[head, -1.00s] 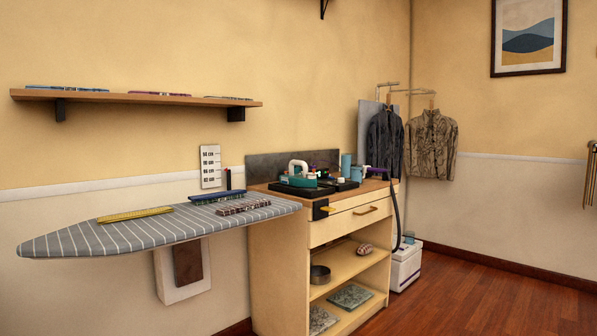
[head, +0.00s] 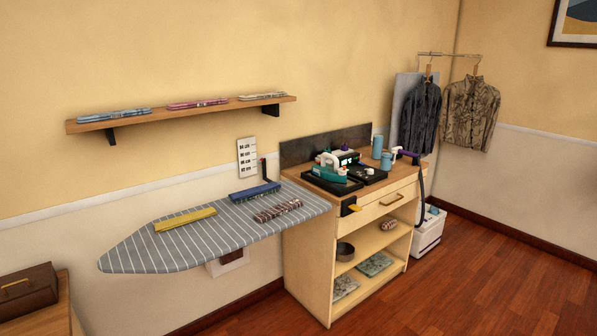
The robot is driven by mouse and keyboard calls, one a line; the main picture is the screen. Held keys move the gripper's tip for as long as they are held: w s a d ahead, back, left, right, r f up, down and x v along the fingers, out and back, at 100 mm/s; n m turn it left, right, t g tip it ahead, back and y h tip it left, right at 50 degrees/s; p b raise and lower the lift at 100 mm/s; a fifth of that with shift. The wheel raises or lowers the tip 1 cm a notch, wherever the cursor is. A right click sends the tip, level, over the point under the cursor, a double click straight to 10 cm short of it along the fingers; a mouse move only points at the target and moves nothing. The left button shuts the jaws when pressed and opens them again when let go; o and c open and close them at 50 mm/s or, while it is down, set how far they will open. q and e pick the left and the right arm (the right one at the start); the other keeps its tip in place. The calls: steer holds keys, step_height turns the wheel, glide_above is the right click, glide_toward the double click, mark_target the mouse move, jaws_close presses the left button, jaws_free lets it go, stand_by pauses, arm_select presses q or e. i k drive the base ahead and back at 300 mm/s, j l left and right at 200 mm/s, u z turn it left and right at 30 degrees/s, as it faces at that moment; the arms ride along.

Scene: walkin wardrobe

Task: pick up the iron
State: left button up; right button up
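The iron (head: 330,168) is teal with a white handle. It sits on a black tray or rest (head: 328,182) at the left part of the wooden cabinet top (head: 366,188), a little right of the ironing board. Neither of my grippers shows in the head view.
A striped ironing board (head: 190,248) juts left from the cabinet, with folded yellow (head: 185,219), blue (head: 255,191) and patterned (head: 278,210) cloths on it. Blue canisters (head: 377,147) stand right of the iron. A brown box (head: 27,289) is at lower left. Wood floor (head: 480,270) is clear at right.

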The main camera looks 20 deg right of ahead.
mark_target(326, 173)
steer(key=i+l+u, duration=0.4)
steer(key=l+u, duration=0.15)
steer(key=i+l+u, duration=0.15)
steer(key=l+u, duration=0.15)
steer(key=l, duration=0.2)
steer(key=i+l, duration=0.15)
steer(key=l, duration=0.3)
steer(key=i+l, duration=0.1)
steer(key=l, duration=0.35)
steer(key=i+l+u, duration=0.1)
steer(key=l, duration=0.35)
steer(key=i+l, duration=0.2)
steer(key=l, duration=0.25)
steer(key=i+l+u, duration=0.1)
steer(key=l, duration=0.4)
steer(key=i+l, duration=0.1)
steer(key=l, duration=0.35)
steer(key=i+l, duration=0.1)
steer(key=l, duration=0.35)
steer(key=i+l+u, duration=0.1)
steer(key=l, duration=0.4)
